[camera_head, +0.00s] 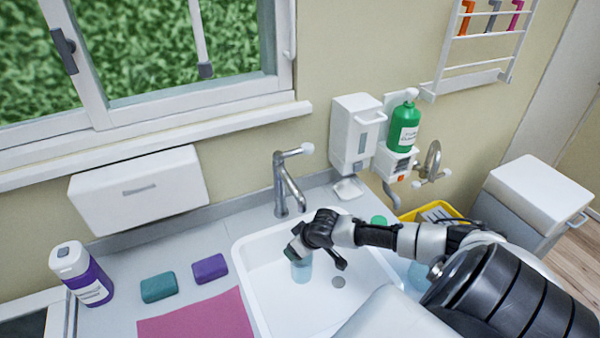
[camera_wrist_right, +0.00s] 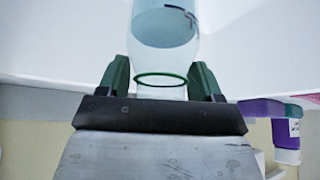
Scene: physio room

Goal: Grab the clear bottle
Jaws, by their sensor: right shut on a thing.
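The clear bottle (camera_head: 302,271), with pale blue liquid in it, is over the white sink basin (camera_head: 262,282). My right gripper (camera_head: 298,246) reaches in from the right and is shut on the bottle's upper part. In the right wrist view the bottle (camera_wrist_right: 165,28) lies between the two green-edged fingers of my right gripper (camera_wrist_right: 160,80), with a dark green ring at its neck. I cannot tell whether its base touches the basin floor. My left gripper is not in view.
A faucet (camera_head: 286,185) stands behind the basin. A purple-and-white bottle (camera_head: 82,274), a teal block (camera_head: 158,287), a purple block (camera_head: 210,268) and a pink cloth (camera_head: 198,318) are on the left counter. A dispenser (camera_head: 356,130) and green pump bottle (camera_head: 404,128) are at the wall.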

